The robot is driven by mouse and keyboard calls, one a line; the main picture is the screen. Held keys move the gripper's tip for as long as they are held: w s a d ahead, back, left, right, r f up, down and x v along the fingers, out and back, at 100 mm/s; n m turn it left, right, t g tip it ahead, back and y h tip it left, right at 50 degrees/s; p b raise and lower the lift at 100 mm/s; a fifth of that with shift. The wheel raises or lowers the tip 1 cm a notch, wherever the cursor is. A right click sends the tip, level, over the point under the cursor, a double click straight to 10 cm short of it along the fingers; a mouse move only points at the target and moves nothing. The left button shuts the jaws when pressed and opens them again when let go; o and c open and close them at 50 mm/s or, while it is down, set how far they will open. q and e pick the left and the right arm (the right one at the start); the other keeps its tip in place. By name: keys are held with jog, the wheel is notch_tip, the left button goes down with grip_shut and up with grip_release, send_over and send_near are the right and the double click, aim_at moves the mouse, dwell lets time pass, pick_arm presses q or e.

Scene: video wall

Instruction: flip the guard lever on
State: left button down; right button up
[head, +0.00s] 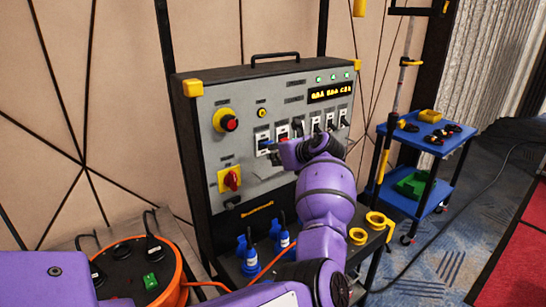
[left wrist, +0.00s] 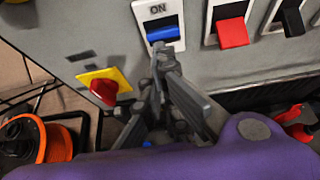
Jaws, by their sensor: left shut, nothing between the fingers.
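A grey control panel (head: 255,110) stands in a black case and carries a row of lever switches on white plates. The leftmost switch has a blue lever (left wrist: 163,33) below the word ON; it also shows in the head view (head: 264,145). Next to it is a red lever (left wrist: 232,32), and a black lever (left wrist: 291,18) follows to the right. I cannot read which switch is named guard. My left gripper (left wrist: 163,58) is shut and empty, its fingertips just below the blue lever; I cannot tell whether they touch it. My right gripper is out of view.
A red emergency button (head: 229,123) and a red rotary knob on a yellow plate (head: 232,180) sit left of the levers. Blue plugs (head: 281,238) and an orange cable reel (head: 140,262) are below. A blue cart (head: 455,140) stands at right.

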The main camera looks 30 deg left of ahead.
pick_arm(q)
jog(key=s+d+r+p, duration=0.1)
jog(key=d+r+p, duration=0.2)
jog(key=r, duration=0.5)
jog(key=shift+s+d+r, duration=0.15)
jog(key=shift+d+r, duration=0.05)
jog(key=shift+r, duration=0.1)
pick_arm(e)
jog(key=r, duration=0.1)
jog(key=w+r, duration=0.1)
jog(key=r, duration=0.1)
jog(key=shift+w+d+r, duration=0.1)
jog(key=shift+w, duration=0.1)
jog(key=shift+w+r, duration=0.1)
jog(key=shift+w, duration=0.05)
